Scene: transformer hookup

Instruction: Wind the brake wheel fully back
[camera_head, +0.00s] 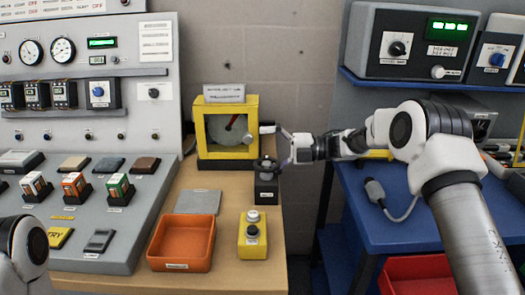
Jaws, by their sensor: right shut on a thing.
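A small black stand (266,191) with a dark round wheel (265,164) on top, which looks like the brake wheel, stands near the right edge of the wooden bench. The fingers are small in the picture and partly hide the wheel's right side. The wheel's turn angle cannot be read. Behind it stands a yellow-framed box (202,155) with a round dial and a red pointer. Only a link of my left arm shows at the lower left; its gripper is out of the picture.
An orange tray (181,264), a grey plate (198,201) and a yellow button box (252,236) lie on the bench (225,271) in front. A grey control console (95,206) is at left. A blue table (400,232) with a grey cable plug (376,191) is at right.

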